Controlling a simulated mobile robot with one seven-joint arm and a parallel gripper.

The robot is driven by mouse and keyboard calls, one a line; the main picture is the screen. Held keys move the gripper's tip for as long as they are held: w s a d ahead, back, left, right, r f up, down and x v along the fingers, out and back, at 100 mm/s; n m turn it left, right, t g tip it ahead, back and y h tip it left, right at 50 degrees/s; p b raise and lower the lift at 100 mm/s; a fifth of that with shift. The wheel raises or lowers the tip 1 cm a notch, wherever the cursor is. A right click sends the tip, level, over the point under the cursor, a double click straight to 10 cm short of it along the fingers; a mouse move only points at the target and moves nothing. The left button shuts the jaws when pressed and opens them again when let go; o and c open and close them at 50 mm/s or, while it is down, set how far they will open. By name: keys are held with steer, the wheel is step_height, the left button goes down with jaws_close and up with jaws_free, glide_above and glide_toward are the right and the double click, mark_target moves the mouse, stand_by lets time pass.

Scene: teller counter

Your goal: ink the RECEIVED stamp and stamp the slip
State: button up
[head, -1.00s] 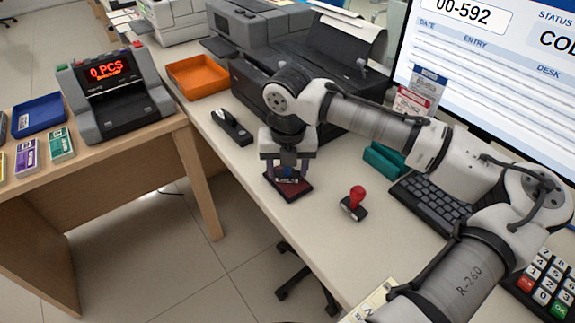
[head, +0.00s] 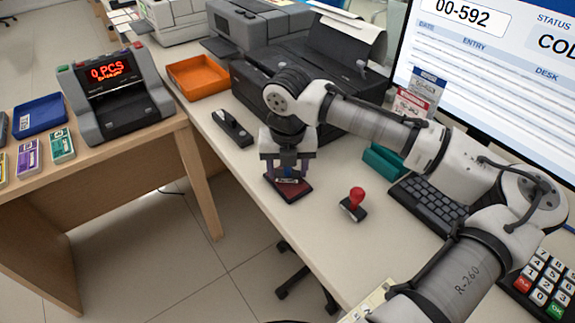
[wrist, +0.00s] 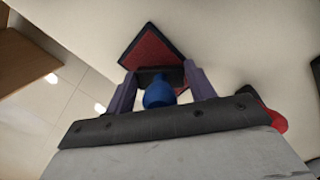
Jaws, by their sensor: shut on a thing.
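A stamp with a blue handle (wrist: 159,92) is gripped upright between the purple fingers of my gripper (head: 288,168). Its dark base is over the red ink pad (head: 297,193), which also shows in the wrist view (wrist: 152,48). The base covers the near part of the pad in the wrist view; I cannot tell if it touches. A second stamp with a red handle (head: 356,195) stands on the counter to the right of the pad. The wording on both stamps is unreadable. A pale printed piece (head: 376,300) at the counter's front edge is partly hidden by my arm.
A black stapler (head: 232,128) lies left of my gripper, with an orange tray (head: 197,78) and a black printer (head: 300,85) behind. A teal holder (head: 384,161), keyboard (head: 428,204) and monitor (head: 490,75) are at the right. The counter around the red-handled stamp is clear.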

steer(key=shift+r+p, duration=2.95)
steer(key=shift+r, duration=0.35)
steer(key=shift+f, duration=0.1)
